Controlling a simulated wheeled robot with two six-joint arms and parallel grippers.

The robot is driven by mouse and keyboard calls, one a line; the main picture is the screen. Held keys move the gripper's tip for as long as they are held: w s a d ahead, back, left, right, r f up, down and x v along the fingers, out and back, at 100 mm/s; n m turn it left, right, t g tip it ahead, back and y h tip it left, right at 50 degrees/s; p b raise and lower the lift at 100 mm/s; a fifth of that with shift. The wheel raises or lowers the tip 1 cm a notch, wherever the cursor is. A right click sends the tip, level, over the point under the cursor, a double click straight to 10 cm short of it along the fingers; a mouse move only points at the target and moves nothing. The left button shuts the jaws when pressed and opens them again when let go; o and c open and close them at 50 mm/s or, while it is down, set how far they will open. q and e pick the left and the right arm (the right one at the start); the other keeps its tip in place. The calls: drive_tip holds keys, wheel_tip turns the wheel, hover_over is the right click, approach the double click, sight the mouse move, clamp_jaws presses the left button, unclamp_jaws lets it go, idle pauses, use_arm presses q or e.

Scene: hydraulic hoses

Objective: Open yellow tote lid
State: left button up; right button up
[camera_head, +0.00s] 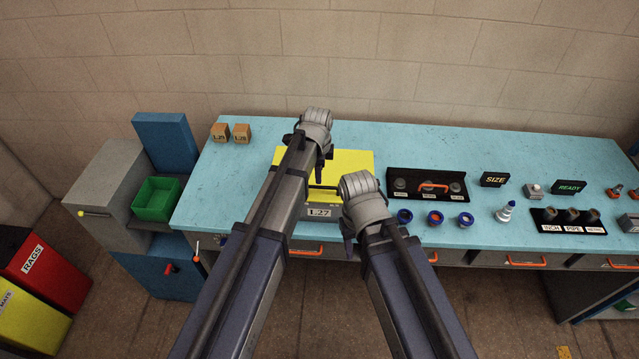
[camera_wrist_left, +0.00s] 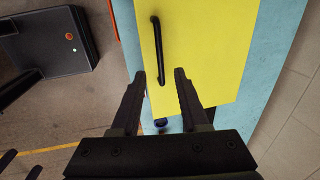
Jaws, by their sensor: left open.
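The yellow tote lid (camera_head: 350,163) lies on the bench, partly hidden behind my two arms; it looks flat and closed. A label reading 1.27 (camera_head: 319,212) shows at its front. In the left wrist view the yellow lid (camera_wrist_left: 205,45) fills the upper middle, with a black bar handle (camera_wrist_left: 157,45) on it. My left gripper (camera_wrist_left: 160,74) is open, with its fingers on either side of one end of the handle and nothing clamped between them. Whether the fingers touch the lid is unclear.
A black rack (camera_head: 428,184) with an orange handle stands right of the tote. Blue-rimmed rings (camera_head: 435,217) lie in front of it. Free blue bench top (camera_head: 225,180) lies left of the tote.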

sight(319, 187)
use_arm(q)
drive_tip(key=f+b, duration=0.3)
drive_tip(key=w+f+b, duration=0.1)
drive_tip(key=f+b, duration=0.2)
drive_tip(key=f, duration=0.1)
drive_tip(key=shift+w, duration=0.2)
clamp_jaws()
idle(1.3)
